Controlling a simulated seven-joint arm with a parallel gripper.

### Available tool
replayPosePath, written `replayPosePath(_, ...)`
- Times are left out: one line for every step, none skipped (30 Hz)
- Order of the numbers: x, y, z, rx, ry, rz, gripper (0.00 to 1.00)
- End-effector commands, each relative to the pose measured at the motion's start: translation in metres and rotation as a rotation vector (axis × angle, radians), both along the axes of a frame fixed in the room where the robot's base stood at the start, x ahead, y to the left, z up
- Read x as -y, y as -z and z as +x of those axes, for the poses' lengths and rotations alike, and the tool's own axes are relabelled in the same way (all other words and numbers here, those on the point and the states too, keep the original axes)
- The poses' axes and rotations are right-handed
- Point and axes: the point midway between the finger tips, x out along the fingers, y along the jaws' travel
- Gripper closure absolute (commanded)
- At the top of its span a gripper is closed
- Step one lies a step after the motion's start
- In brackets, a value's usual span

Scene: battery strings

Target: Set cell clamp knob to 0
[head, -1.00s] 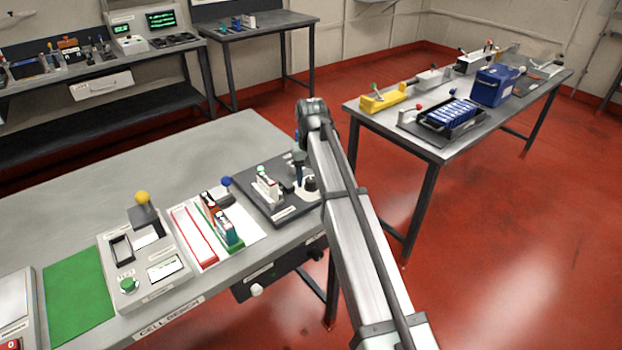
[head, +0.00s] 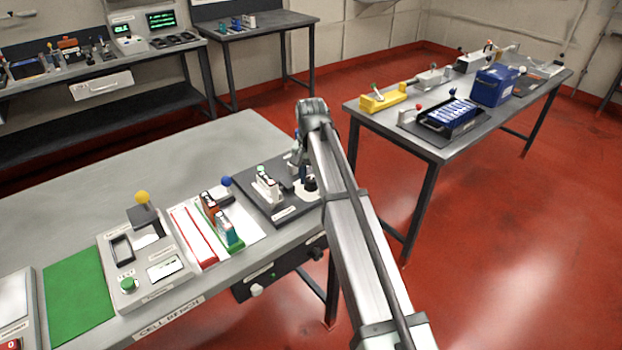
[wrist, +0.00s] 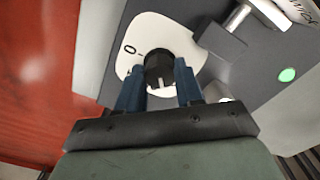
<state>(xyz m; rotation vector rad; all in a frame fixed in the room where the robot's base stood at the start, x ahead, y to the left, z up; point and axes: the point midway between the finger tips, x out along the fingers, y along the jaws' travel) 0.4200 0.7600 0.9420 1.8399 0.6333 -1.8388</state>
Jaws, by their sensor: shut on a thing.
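The cell clamp knob (wrist: 159,66) is black and round and sits on a white dial plate (wrist: 185,38) in the wrist view. A "0" is printed on the plate at the knob's upper left. A white mark shows low on the knob's face, on the side away from the "0". My gripper (wrist: 161,76) is shut on the knob, with one blue finger on each side. In the head view the knob (head: 310,184) is at the right end of the dark clamp base (head: 285,214), with my gripper (head: 304,176) at it. The other dial markings are hidden or unreadable.
A clamp with a white cell (head: 266,187) stands on the same base, left of the knob. The bench edge and red floor (head: 480,250) lie close on the right.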

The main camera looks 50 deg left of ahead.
Motion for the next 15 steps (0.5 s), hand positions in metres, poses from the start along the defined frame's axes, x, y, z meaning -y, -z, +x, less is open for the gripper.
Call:
replayPosePath(0.0000,-0.0001,0.0001,0.000,0.037,0.000,0.88)
replayPosePath(0.0000,-0.0002,0.0001,0.000,0.057,0.000,0.88)
replayPosePath(0.0000,-0.0002,0.0001,0.001,0.079,-0.001,0.88)
replayPosePath(0.0000,-0.0002,0.0001,0.001,0.093,-0.001,0.88)
replayPosePath(0.0000,-0.0002,0.0001,0.001,0.103,-0.001,0.88)
replayPosePath(0.0001,-0.0002,0.0002,0.001,0.112,-0.001,0.88)
replayPosePath(0.0001,-0.0002,0.0002,0.001,0.116,-0.001,0.88)
replayPosePath(0.0001,-0.0002,0.0002,0.001,0.118,-0.001,0.88)
replayPosePath(0.0001,-0.0002,0.0002,0.001,0.119,-0.001,0.88)
replayPosePath(0.0001,-0.0002,0.0002,0.001,0.118,-0.001,0.88)
replayPosePath(0.0001,-0.0002,0.0002,0.001,0.118,-0.001,0.88)
replayPosePath(0.0001,-0.0002,0.0002,0.001,0.117,-0.001,0.88)
replayPosePath(0.0001,-0.0002,0.0002,0.001,0.117,-0.001,0.88)
replayPosePath(0.0001,-0.0002,0.0002,0.001,0.118,-0.001,0.88)
replayPosePath(0.0001,-0.0002,0.0002,0.001,0.123,-0.001,0.88)
